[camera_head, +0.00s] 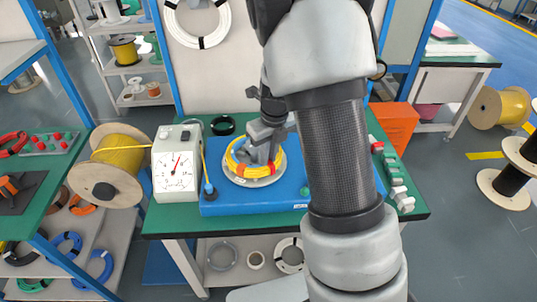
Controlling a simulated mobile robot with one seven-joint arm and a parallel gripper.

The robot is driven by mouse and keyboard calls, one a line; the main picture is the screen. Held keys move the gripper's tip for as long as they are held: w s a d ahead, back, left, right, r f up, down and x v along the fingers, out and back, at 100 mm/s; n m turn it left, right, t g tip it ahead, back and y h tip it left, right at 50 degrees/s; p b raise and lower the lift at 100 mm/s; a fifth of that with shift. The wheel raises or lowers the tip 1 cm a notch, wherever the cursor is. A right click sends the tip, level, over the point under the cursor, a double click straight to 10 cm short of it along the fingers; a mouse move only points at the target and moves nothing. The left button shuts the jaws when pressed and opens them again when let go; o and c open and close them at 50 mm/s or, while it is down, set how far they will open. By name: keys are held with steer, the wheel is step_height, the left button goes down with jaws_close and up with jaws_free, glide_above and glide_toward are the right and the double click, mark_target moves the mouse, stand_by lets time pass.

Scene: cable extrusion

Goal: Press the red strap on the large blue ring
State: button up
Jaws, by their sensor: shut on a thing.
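A yellow coil (231,160) lies around a grey disc (262,183) on a blue base plate on the green bench. Red straps sit on the coil, one at its right front (271,168). My gripper (266,155) is down at the coil and appears shut on this red strap; the exact contact is small and partly hidden. No large blue ring shows under the gripper. Blue rings (66,243) lie on a low shelf at the lower left.
A white dial gauge (176,165) stands left of the base plate. A black ring (223,125) lies behind it. An orange box (396,124) is at the right. A yellow cable spool (117,152) stands farther left. My arm hides the bench's middle right.

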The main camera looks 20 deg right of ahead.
steer(key=shift+f, duration=0.5)
stand_by(1.4)
steer(key=o, duration=0.9)
step_height(320, 180, up, 8)
steer(key=p, duration=0.8)
